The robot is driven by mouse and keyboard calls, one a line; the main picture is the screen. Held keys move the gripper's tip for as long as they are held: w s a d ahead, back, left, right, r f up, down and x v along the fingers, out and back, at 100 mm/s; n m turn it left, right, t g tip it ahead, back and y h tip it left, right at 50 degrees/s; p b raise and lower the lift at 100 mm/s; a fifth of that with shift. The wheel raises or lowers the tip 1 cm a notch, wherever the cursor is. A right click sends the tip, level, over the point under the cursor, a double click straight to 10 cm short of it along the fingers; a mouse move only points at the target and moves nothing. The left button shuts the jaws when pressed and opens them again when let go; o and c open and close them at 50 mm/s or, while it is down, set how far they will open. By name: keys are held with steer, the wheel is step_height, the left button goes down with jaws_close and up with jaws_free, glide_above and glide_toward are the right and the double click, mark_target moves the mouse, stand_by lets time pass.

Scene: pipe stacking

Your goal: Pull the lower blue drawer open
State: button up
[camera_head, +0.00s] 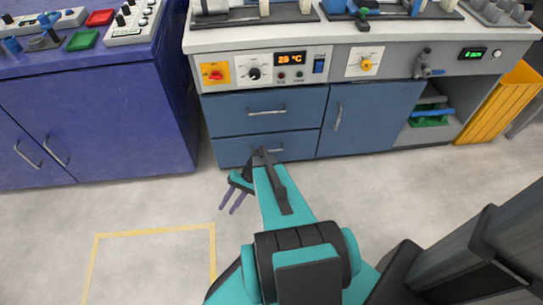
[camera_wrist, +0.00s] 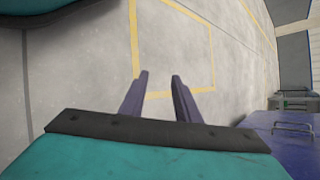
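The lower blue drawer (camera_head: 233,153) is in the bench front, under the upper blue drawer (camera_head: 232,113), and looks shut. Its silver handle (camera_head: 275,150) is partly hidden by my arm in the head view. My gripper (camera_head: 232,204) is in front of and left of the lower drawer, over the floor, with its purple fingers pointing down. In the wrist view the fingers of my gripper (camera_wrist: 162,82) stand apart with nothing between them. The gripper is open and does not touch the drawer. The lower drawer does not show in the wrist view.
A blue cabinet door (camera_head: 370,118) is right of the drawers. A purple-blue cabinet (camera_head: 110,130) stands at the left, apart from the bench. A yellow bin (camera_head: 495,105) stands at the right. The floor (camera_head: 150,205) before the drawers is clear, with a yellow outline (camera_head: 155,231).

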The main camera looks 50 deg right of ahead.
steer(key=w+d+f+m+t+y+b, duration=0.1)
steer(key=w+d+f+m+t+b, duration=0.2)
steer(key=d, duration=0.8)
steer(key=m+t+h+b, duration=0.3)
steer(key=t+b, duration=0.9)
glide_toward(271, 151)
steer(key=d+v, duration=0.1)
steer(key=v, duration=0.3)
steer(key=shift+w+a+f, duration=0.1)
steer(key=shift+w+a, duration=0.15)
steer(key=shift+w, duration=0.1)
steer(key=shift+w+a+g, duration=0.1)
steer(key=shift+w+g, duration=0.05)
steer(key=shift+g, duration=0.15)
steer(key=b+x, duration=0.4)
steer(key=x, duration=0.9)
steer(key=shift+w+a, duration=0.15)
steer(key=shift+w, duration=0.05)
